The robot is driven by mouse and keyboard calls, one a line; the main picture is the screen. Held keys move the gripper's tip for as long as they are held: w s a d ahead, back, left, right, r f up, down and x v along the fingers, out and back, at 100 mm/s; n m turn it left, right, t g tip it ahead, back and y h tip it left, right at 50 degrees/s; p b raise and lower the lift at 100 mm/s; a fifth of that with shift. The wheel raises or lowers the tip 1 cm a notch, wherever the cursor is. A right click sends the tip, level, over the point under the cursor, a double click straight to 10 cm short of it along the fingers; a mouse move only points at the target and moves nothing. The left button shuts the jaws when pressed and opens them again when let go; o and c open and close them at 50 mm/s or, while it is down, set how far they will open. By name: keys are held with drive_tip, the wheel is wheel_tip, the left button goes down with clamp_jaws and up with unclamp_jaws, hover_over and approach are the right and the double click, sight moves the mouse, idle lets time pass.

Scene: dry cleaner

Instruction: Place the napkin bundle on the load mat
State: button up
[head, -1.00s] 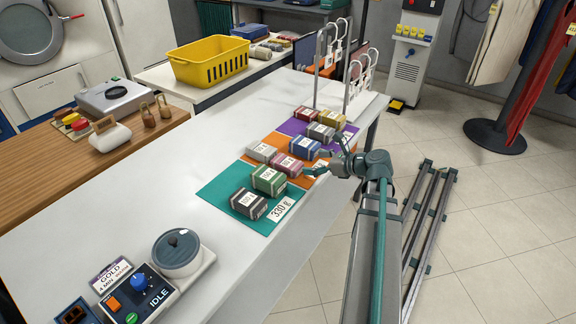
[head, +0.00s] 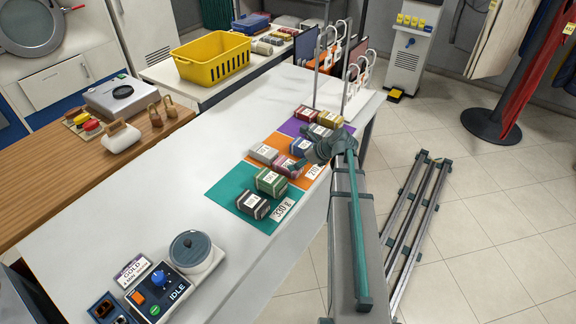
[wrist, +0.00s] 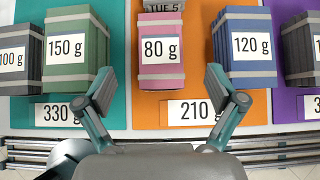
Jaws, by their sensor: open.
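Several strapped napkin bundles lie on coloured mats on the white counter. In the wrist view a pink bundle marked 80 g (wrist: 160,52) lies on an orange mat marked 210 g (wrist: 250,107). A green bundle marked 150 g (wrist: 75,52) and a grey one marked 100 g (wrist: 14,58) lie on a teal mat marked 330 g (wrist: 115,112). A blue bundle marked 120 g (wrist: 244,48) is right of the pink one. My gripper (wrist: 160,85) is open and empty, its fingers either side of the pink bundle's near end; contact is unclear. Which mat is the load mat is unclear.
In the head view, red (head: 306,113) and yellow (head: 329,119) bundles lie on a purple mat (head: 286,127). Upright hooked racks (head: 319,75) stand at the counter's far end. A scale (head: 190,252) and control box (head: 158,284) are at the near end.

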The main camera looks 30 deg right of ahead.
sight(288, 164)
drive_tip(key=shift+p+x, duration=1.3)
drive_tip(key=shift+x, duration=2.4)
drive_tip(key=shift+d+f, duration=0.1)
drive_tip(key=shift+s, duration=0.1)
drive_tip(key=shift+c, duration=0.4)
drive_tip(key=c, duration=1.3)
